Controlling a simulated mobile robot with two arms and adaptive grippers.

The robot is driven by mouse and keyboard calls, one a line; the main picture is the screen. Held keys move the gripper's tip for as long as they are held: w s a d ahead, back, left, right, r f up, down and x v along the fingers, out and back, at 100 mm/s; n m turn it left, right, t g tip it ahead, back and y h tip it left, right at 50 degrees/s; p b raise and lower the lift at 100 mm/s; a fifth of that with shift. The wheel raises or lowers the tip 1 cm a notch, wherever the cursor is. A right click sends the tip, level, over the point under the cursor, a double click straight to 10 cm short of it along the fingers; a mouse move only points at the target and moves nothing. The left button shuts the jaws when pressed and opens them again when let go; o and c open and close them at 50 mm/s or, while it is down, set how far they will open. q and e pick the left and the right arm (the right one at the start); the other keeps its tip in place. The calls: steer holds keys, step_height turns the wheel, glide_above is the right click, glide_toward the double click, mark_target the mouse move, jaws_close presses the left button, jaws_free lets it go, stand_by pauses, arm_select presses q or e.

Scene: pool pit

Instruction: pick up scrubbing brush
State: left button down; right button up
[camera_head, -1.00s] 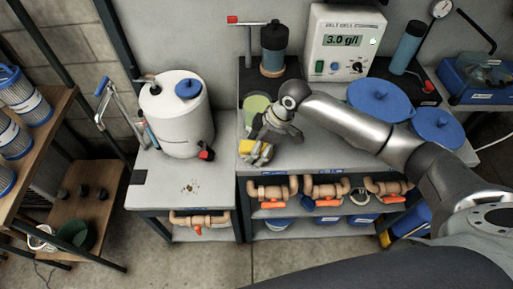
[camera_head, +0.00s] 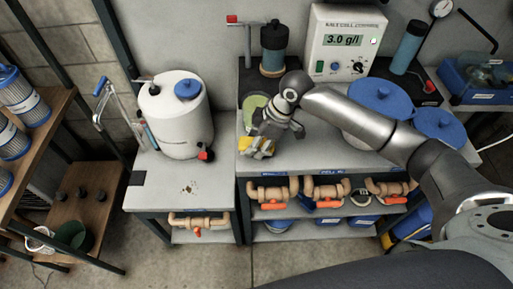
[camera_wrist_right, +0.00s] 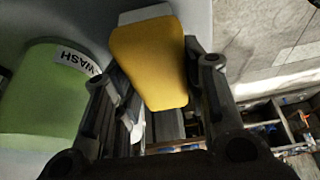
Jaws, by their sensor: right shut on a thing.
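The scrubbing brush (camera_head: 245,144) shows as a small yellow block in the head view, at the front left of the right-hand bench. In the right wrist view its yellow body (camera_wrist_right: 150,62) is large, with a pale edge at the far end. My right gripper (camera_head: 258,148) is shut on it, one finger on each side, and hides part of it in the head view. In the right wrist view the fingers (camera_wrist_right: 155,80) flank the yellow body. My left gripper is not in view.
A green container (camera_head: 254,106) marked "WASH" in the wrist view (camera_wrist_right: 40,95) stands close beside the gripper. A white tank (camera_head: 178,118) stands left, blue-lidded tubs (camera_head: 380,97) right. Pipes with orange valves (camera_head: 272,193) run below the bench front.

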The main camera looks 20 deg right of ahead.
steer(key=s+a+r+b, duration=0.2)
steer(key=s+a+r, duration=0.5)
steer(key=s+r, duration=0.4)
steer(key=shift+s+a+r, duration=0.2)
steer(key=shift+s+r, duration=0.1)
steer(key=shift+s, duration=0.2)
